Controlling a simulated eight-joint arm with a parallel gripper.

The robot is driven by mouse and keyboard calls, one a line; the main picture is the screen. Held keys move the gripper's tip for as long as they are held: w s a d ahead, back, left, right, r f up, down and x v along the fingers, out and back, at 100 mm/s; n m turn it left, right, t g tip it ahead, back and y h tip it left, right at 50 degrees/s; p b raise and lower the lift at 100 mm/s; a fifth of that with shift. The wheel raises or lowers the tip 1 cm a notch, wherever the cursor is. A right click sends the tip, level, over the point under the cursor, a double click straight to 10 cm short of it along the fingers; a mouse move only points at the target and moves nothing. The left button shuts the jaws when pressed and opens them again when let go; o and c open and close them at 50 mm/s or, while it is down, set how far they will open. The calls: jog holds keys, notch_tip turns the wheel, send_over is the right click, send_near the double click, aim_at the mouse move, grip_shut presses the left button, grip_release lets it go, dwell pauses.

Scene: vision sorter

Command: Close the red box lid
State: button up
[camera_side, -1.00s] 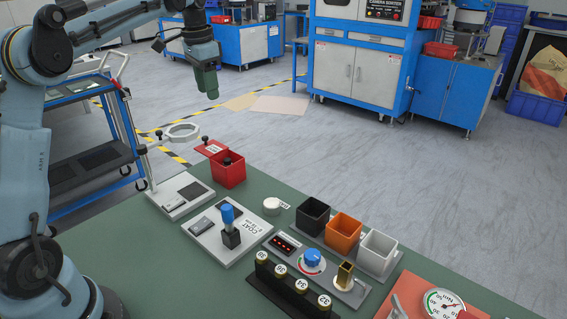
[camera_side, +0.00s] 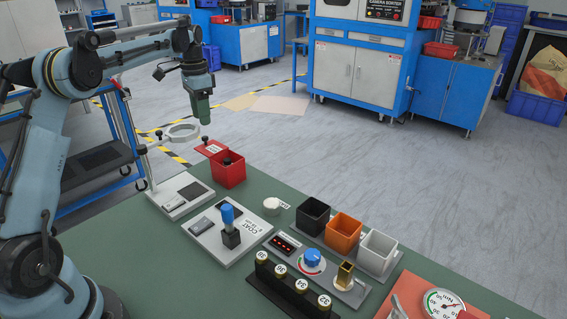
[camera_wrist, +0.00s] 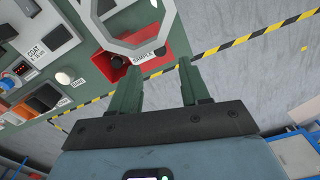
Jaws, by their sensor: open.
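The red box (camera_side: 229,172) stands upright at the far left end of the green bench, with a black knob-like object (camera_side: 227,161) at its open top. Its red lid (camera_side: 210,149) is swung open on the far left side, with a small dark knob on it. In the wrist view the red box (camera_wrist: 113,72) and its lid (camera_wrist: 150,50), marked "SAMPLE", lie just beyond my fingers. My gripper (camera_side: 205,121) hangs above and beyond the lid, pointing down. In the wrist view my gripper (camera_wrist: 155,75) has its two green fingers apart with nothing between them.
A grey ring on a stand (camera_side: 183,132) rises close to the lid, near my gripper. A white plate with a blue-topped lever (camera_side: 228,222) and black, orange (camera_side: 343,229) and white bins stand to the right.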

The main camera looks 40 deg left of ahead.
aim_at(205, 137)
jog(key=shift+f, duration=2.85)
grip_shut()
